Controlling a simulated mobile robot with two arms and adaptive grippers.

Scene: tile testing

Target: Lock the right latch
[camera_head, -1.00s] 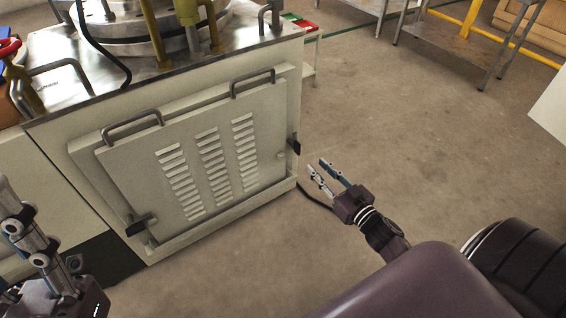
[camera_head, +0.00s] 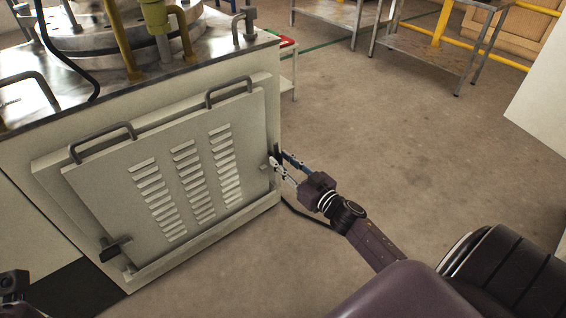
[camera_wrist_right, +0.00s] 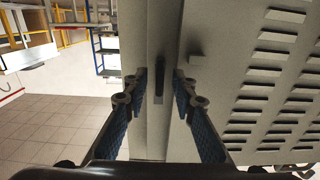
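The right latch (camera_head: 277,153) is a small dark handle on the right edge of the louvred panel (camera_head: 180,180). It is partly hidden by my right gripper (camera_head: 282,162), whose fingertips are right at it. In the right wrist view the latch (camera_wrist_right: 158,86) is a dark upright bar between the two fingers of my right gripper (camera_wrist_right: 159,78). The fingers stand apart, with visible room on both sides of the bar. The left latch (camera_head: 114,248) is dark and sits at the panel's lower left. Only a bit of my left gripper (camera_head: 14,283) shows at the left edge.
The panel has two grey handles on top, one on the left (camera_head: 101,138) and one on the right (camera_head: 228,88). A small shelf (camera_head: 287,80) stands behind the cabinet. The floor (camera_head: 400,150) right of the cabinet is mostly clear, with a dark cable near its base.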

